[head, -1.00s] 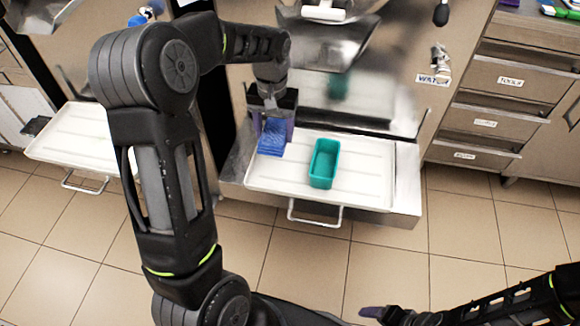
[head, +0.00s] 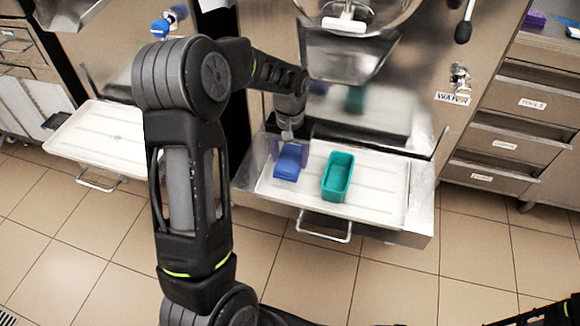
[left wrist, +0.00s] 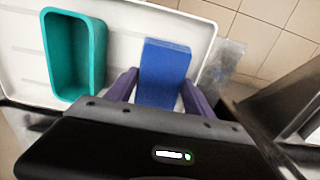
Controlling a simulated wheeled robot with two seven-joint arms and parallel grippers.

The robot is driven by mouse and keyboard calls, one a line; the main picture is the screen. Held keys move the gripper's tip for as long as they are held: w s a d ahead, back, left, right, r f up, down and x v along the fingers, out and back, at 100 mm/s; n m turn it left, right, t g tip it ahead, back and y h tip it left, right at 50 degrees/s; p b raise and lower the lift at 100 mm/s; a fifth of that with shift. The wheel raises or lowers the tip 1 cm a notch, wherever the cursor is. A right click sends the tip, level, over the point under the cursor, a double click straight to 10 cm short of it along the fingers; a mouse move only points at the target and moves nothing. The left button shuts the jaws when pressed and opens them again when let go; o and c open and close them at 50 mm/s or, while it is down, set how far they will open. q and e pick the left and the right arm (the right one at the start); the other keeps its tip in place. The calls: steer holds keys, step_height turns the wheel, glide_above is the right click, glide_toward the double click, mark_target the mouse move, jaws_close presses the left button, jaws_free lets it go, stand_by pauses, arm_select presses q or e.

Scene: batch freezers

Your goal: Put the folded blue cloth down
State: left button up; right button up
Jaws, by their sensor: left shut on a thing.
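The folded blue cloth (head: 288,165) is between the purple fingers of my left gripper (head: 290,152), at the left end of the white tray (head: 376,207). In the left wrist view, the cloth (left wrist: 164,72) lies flat between the two fingers of the gripper (left wrist: 160,92). I cannot tell whether its underside touches the tray. My right gripper is out of the picture; only a bit of my right arm shows at the lower right.
A teal open container (head: 337,177) stands on the tray to the right of the cloth, apart from it; it also shows in the left wrist view (left wrist: 75,55). The tray's right part is clear. A second white tray (head: 100,140) is at the left. The steel machine rises behind.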

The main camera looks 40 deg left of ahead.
mark_target(290, 159)
arm_select(q)
steer(key=shift+f+b, duration=0.3)
steer(key=shift+f, duration=1.55)
steer(key=shift+f, duration=0.15)
steer(key=o, duration=1.4)
steer(key=shift+c, duration=0.2)
steer(key=shift+r, duration=0.25)
step_height(290, 159, up, 12)
steer(key=shift+f+p, duration=0.1)
steer(key=shift+p, duration=0.9)
